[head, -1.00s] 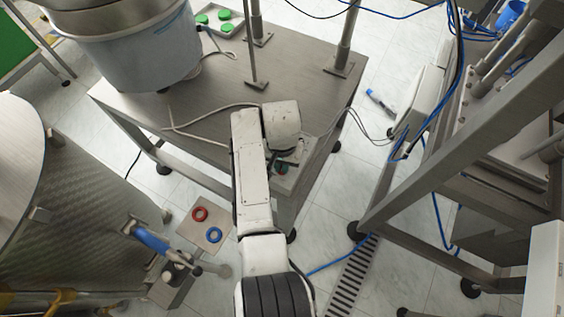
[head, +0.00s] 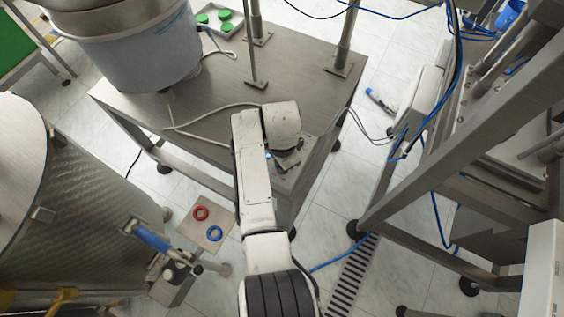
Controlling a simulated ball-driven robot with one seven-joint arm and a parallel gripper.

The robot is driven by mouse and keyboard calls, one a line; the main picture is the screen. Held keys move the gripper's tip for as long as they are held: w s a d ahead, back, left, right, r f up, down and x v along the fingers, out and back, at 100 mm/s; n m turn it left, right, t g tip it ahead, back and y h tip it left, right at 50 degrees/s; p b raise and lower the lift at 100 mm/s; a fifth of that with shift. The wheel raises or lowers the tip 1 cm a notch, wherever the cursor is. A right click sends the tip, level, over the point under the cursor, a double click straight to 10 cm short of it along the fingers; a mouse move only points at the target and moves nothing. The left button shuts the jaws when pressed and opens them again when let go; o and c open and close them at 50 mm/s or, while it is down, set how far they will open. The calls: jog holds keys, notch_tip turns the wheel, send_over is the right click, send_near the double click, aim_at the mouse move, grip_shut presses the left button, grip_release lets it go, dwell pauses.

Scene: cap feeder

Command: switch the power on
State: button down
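A grey control box (head: 287,182) sits on the front right corner of the steel table. My white arm reaches over it, and its wrist hangs above the box. My gripper (head: 285,158) is under the wrist and mostly hidden; only a dark part shows low over the box. I cannot tell whether its fingers are open or shut, or whether they touch the box. The power switch cannot be made out; the box's top is largely covered. A small blue light shows at the left edge of the wrist.
The steel table (head: 210,115) carries a large round vessel (head: 140,50) and a tray with green caps (head: 225,15). A grey cable lies across its middle. A metal frame (head: 405,170) stands on the right. A plate with red and blue rings (head: 205,225) is at lower left.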

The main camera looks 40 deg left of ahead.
dwell(0.4)
jog(key=c, duration=1.2)
grip_release()
jog(key=shift+r, duration=0.1)
notch_tip(320, 180, up, 11)
jog(key=shift+f, duration=0.2)
